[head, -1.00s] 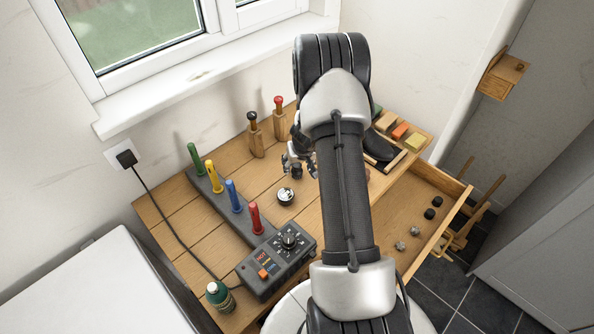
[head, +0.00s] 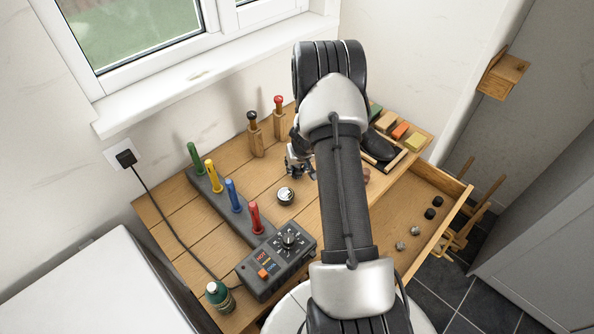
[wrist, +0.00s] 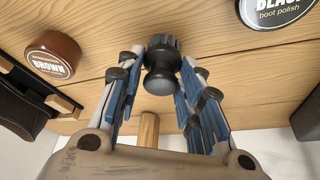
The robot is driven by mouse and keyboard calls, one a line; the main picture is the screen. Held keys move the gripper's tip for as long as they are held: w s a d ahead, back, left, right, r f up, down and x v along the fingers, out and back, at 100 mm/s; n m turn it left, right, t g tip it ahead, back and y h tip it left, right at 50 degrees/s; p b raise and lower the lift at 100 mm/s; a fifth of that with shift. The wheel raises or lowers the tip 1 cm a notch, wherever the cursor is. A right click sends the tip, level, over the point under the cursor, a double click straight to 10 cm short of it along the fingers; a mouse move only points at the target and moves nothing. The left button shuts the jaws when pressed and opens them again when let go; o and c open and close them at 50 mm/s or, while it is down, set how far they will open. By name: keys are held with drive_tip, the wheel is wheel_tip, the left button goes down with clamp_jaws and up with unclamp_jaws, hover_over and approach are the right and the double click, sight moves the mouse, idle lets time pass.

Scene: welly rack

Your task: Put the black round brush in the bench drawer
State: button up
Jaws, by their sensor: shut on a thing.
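The black round brush (wrist: 162,68) is between my gripper's blue-padded fingers in the wrist view, its round knob towards the camera and its bristles against or near the bench boards. My gripper (wrist: 162,82) is shut on it. In the head view my gripper (head: 296,163) is low over the bench top, left of my forearm, and the brush cannot be made out there. The bench drawer (head: 405,206) is pulled open at the right. Small black and grey round things lie along its right side. My arm hides its left part.
A black polish tin (head: 285,196) stands just left of my gripper. A brown polish tin (wrist: 53,54) is on the other side. Two upright handles in wooden holders (head: 256,140) stand behind. A boot tray (head: 412,145), coloured-handle rack (head: 230,205) and control box (head: 277,262) are also on the bench.

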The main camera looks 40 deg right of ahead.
drive_tip(key=shift+c, duration=0.7)
drive_tip(key=shift+r, duration=0.1)
